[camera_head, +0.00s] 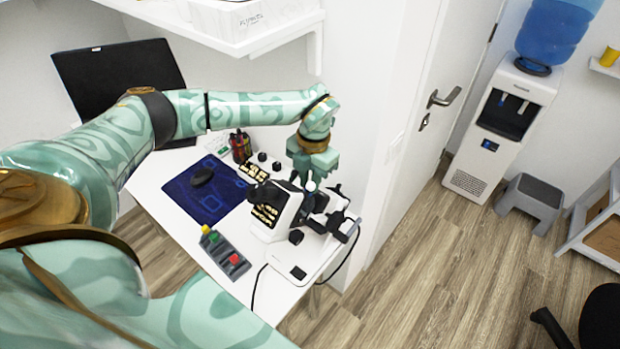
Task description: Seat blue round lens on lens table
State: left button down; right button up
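My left arm reaches in from the left over the white desk. Its gripper (312,172) points down just above and behind a white and black optical instrument (283,208). The gripper is small in view, and I cannot tell whether its fingers are open or shut or hold anything. I cannot make out a blue round lens; it may be hidden by the gripper or the instrument. The lens table cannot be told apart among the instrument's black parts. My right gripper is not in view.
On the desk (157,181) lie a dark blue mat (206,201) with a black mouse (202,176), a grey control box (226,254) with coloured buttons and a pen holder (240,147). A monitor (105,75) stands behind. A shelf (285,38) hangs above the arm.

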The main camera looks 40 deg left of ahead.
pick_arm(q)
jog(key=shift+s+f, duration=0.3)
jog(key=shift+f, duration=0.2)
jog(key=c, duration=1.2)
grip_release()
jog(key=shift+c, duration=0.2)
jog(key=shift+d, duration=0.1)
